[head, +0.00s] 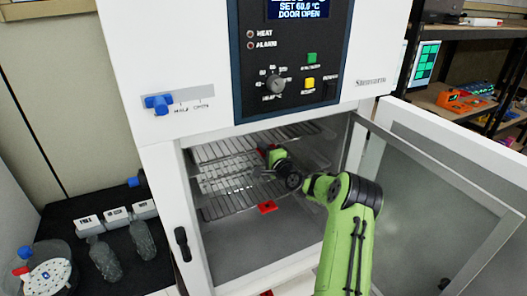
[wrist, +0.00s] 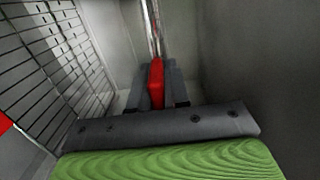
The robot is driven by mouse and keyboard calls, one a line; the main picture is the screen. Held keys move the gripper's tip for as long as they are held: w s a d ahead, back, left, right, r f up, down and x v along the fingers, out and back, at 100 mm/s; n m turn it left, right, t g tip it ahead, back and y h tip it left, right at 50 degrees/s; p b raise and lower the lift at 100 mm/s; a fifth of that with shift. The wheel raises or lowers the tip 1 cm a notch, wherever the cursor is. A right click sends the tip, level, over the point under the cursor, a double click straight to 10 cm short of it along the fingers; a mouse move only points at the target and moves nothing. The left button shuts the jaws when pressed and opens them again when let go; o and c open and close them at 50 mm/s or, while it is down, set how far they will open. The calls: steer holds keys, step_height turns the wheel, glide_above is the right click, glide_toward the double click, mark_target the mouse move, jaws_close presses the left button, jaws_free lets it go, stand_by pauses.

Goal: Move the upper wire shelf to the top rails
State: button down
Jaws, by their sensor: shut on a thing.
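The upper wire shelf (head: 222,148) is inside the open chamber in the head view, roughly level. My gripper (head: 272,157) is inside the chamber at the front of this shelf. In the wrist view my gripper (wrist: 155,98) is shut on a red grip tab (wrist: 156,80). The shelf's metal edge (wrist: 153,25) runs away behind the tab. A lower wire shelf (head: 222,206) has its own red tab (head: 267,207) at the front, apart from my gripper. The top rails are not clear in either view, and I cannot tell whether the held shelf rests on rails.
The chamber door (head: 440,195) stands open at the right, close to my arm. A control panel (head: 290,60) is above the opening. Glass bottles (head: 105,258) stand on a dark bench at the left.

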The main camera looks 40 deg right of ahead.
steer(key=shift+r, duration=0.15)
steer(key=c, duration=1)
jaws_free()
steer(key=shift+s, duration=0.1)
